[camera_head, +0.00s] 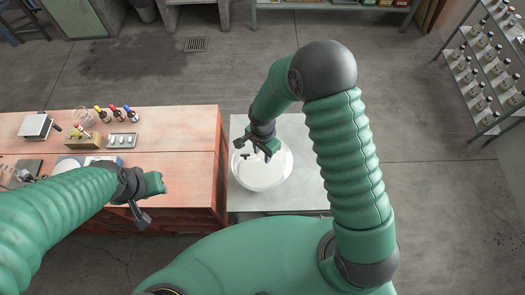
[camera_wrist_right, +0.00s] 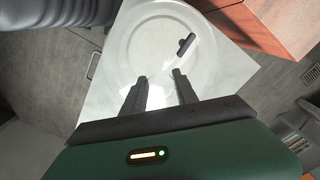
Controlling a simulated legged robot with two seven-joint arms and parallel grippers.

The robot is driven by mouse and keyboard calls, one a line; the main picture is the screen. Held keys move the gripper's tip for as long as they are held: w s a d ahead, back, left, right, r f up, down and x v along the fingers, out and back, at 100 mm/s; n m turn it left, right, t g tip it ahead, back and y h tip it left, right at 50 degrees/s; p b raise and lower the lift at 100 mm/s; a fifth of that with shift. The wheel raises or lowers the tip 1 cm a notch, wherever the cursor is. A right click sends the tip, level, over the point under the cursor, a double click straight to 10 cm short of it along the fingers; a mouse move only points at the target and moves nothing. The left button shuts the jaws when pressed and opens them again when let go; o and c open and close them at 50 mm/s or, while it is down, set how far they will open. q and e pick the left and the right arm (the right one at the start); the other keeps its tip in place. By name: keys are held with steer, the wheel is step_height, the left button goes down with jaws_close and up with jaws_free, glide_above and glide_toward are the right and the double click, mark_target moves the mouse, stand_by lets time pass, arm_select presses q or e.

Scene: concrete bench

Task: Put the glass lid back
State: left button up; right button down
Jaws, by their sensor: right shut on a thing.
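The glass lid (camera_head: 262,178) is a round, clear, pale disc-like dome with a black T-shaped fitting. It shows over the light grey bench top on the right; whether it rests on a vessel I cannot tell. It also fills the upper middle of the right wrist view (camera_wrist_right: 150,38), with the black fitting beyond the fingers. My right gripper (camera_head: 257,150) is above the lid; its two fingers (camera_wrist_right: 159,76) are a little apart, shut on a clear part of the lid that hardly shows. My left gripper (camera_head: 150,201) is over the wooden bench's front right, its jaw opening unclear.
The reddish wooden bench (camera_head: 185,140) on the left holds a rack of colored-top bottles (camera_head: 113,112), a tray with white pieces (camera_head: 122,141), a wooden block (camera_head: 84,141) and a scale (camera_head: 35,126). The grey bench top (camera_head: 307,150) is clear right of the lid. A bottle shelf (camera_head: 485,70) stands far right.

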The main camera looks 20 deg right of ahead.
mark_target(263, 154)
steer(key=shift+a+f+b, duration=0.1)
steer(key=shift+f+b, duration=0.25)
steer(key=shift+f, duration=0.15)
steer(key=c, duration=0.9)
jaws_free()
steer(key=shift+c, duration=0.2)
steer(key=shift+s, duration=0.1)
steer(key=shift+r+p, duration=0.7)
steer(key=shift+r, duration=0.1)
steer(key=r, duration=0.1)
steer(key=r+b, duration=0.1)
steer(key=shift+w+r+b, duration=0.25)
steer(key=shift+r+b, duration=0.1)
steer(key=shift+r, duration=0.05)
step_height(263, 154, up, 9)
steer(key=b, duration=0.2)
steer(key=s+d+n+t, duration=0.2)
steer(key=s+d+n, duration=0.5)
steer(key=n, duration=0.5)
steer(key=s, duration=0.2)
steer(key=shift+s+r+t, duration=0.3)
steer(key=shift+s+r, duration=0.05)
